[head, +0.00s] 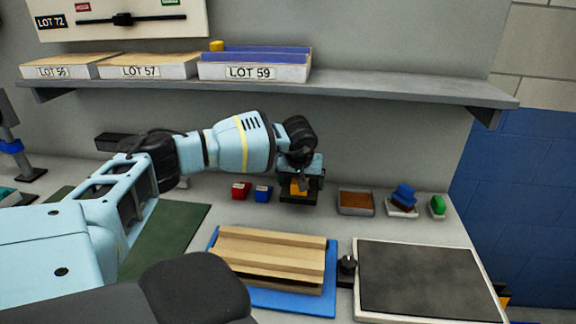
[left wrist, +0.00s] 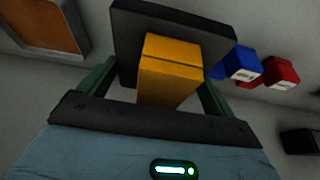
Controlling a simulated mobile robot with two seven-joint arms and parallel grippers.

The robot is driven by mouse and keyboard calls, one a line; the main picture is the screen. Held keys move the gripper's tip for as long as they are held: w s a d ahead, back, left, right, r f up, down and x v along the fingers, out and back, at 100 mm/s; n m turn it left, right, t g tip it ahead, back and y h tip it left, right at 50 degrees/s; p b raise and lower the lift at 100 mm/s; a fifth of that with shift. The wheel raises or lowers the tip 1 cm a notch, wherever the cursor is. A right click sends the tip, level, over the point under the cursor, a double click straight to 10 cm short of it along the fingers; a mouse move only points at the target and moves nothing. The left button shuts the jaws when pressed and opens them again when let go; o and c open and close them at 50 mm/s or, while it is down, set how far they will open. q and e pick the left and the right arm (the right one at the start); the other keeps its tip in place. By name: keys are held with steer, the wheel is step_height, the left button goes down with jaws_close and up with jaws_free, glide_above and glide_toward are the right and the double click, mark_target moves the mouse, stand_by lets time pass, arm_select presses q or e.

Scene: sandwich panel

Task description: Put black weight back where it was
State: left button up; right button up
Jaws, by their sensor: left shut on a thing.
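My left gripper (head: 299,181) is at the back of the bench, pointing down. It is shut on a yellow-orange block (left wrist: 170,75), which also shows as a small orange patch in the head view (head: 298,188). A square black plate (left wrist: 128,35) lies directly behind the block in the left wrist view; its dark edge shows below the gripper in the head view (head: 297,199). I cannot tell whether block and plate are one piece, or whether this is the black weight. A black block (left wrist: 300,141) shows at the wrist view's right edge. My right gripper is out of view.
Small red (head: 241,190) and blue (head: 263,194) blocks sit left of the gripper. A brown-filled tray (head: 356,203) stands right of it. Nearer are a blue board (head: 290,300) with wooden strips and a dark slab (head: 425,280). A shelf (head: 400,87) overhangs the bench.

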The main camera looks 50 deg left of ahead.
arm_select(q)
steer(key=shift+w+d+r, duration=0.1)
steer(key=shift+w+d, duration=0.05)
steer(key=shift+w, duration=1.35)
steer(key=shift+f, duration=1.75)
steer(key=shift+f, duration=0.15)
steer(key=o, duration=1.8)
steer(key=shift+s+f, duration=0.15)
steer(key=shift+c, duration=0.2)
steer(key=v, duration=1.2)
steer(key=shift+d+p, duration=0.1)
steer(key=shift+p, duration=0.25)
